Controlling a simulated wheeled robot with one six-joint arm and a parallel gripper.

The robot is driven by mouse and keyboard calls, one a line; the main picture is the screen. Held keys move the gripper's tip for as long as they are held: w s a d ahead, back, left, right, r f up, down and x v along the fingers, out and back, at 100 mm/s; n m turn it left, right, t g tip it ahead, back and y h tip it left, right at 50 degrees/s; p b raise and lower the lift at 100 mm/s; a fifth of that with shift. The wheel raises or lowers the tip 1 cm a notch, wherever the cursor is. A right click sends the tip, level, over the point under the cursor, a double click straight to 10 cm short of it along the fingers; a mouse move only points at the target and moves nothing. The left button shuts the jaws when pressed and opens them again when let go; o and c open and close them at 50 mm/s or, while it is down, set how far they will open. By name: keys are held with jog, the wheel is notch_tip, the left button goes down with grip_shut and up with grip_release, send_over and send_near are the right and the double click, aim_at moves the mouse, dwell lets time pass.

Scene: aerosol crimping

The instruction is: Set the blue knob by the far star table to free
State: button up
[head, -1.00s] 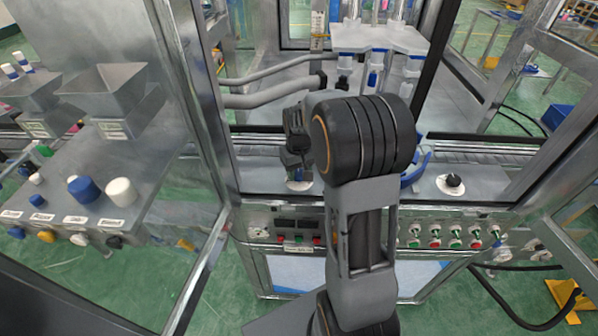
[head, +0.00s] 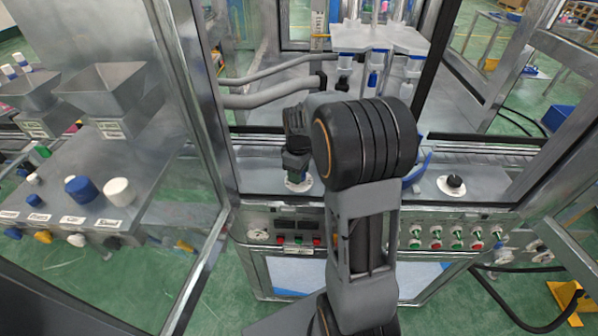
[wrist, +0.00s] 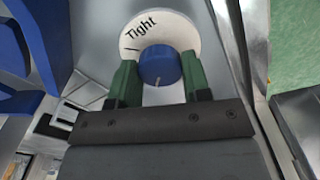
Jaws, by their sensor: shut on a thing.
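The blue knob (wrist: 158,62) shows in the wrist view on a round white dial plate (wrist: 182,30). The plate reads "Tight" at its upper left, with a dark tick beside the word. A small pale mark shows on the knob's lower edge. My gripper (wrist: 159,78) has its green fingers on both sides of the knob and is shut on it. In the head view my gripper (head: 297,163) reaches down to the left dial plate (head: 299,184) and hides the knob. The star table (head: 380,39), a pale star-shaped plate, stands behind. Any "free" label is hidden.
A black knob (head: 455,181) sits on the same ledge to the right. Below is a panel with red and green buttons (head: 435,238). Metal frame posts (head: 190,90) and grey hoses (head: 270,94) stand close to my arm. Blue machine parts (wrist: 22,100) show left in the wrist view.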

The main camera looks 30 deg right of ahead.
dwell(0.4)
jog(key=o, duration=0.9)
jog(key=shift+r, duration=0.1)
notch_tip(320, 180, up, 14)
jog(key=shift+f, duration=0.2)
dwell(0.5)
